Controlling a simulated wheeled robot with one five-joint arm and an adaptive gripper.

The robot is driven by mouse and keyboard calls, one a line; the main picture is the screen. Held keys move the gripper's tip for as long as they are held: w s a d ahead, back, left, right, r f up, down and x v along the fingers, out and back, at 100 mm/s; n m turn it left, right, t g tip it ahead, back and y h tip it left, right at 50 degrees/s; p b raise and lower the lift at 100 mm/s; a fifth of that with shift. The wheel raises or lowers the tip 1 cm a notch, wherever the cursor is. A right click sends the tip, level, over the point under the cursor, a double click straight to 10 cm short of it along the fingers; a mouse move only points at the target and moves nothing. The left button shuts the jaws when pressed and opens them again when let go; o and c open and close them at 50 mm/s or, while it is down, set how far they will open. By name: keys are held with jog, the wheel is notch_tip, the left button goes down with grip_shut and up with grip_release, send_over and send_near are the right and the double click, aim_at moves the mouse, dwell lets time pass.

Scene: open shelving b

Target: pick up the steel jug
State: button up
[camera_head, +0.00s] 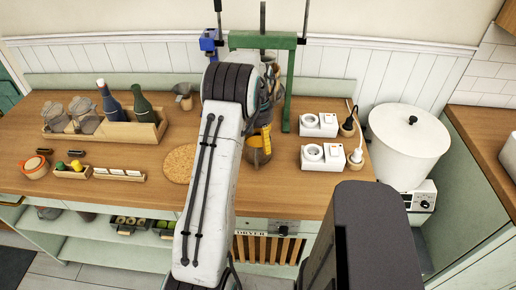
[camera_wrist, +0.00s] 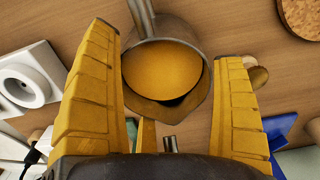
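The steel jug (camera_wrist: 163,42) is in the middle of the wrist view, seen from above into its mouth, with its inside looking yellow. Its handle points to the top of that view. In the head view the jug (camera_head: 257,157) stands on the wooden counter, partly hidden by my arm. My gripper (camera_wrist: 165,47) is open, with one yellow finger on each side of the jug. Both fingers look very close to its wall; I cannot tell if they touch. In the head view my gripper (camera_head: 264,138) is mostly hidden behind my arm.
A round cork mat (camera_head: 181,163) lies left of the jug. White socket boxes (camera_head: 320,125) stand to the right, with a large white pot (camera_head: 408,145) beyond. A green frame (camera_head: 290,85) rises behind. A wooden crate with bottles (camera_head: 133,133) is at the left.

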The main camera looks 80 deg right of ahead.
jog(key=c, duration=0.6)
jog(key=shift+c, duration=0.2)
jog(key=shift+r, duration=0.25)
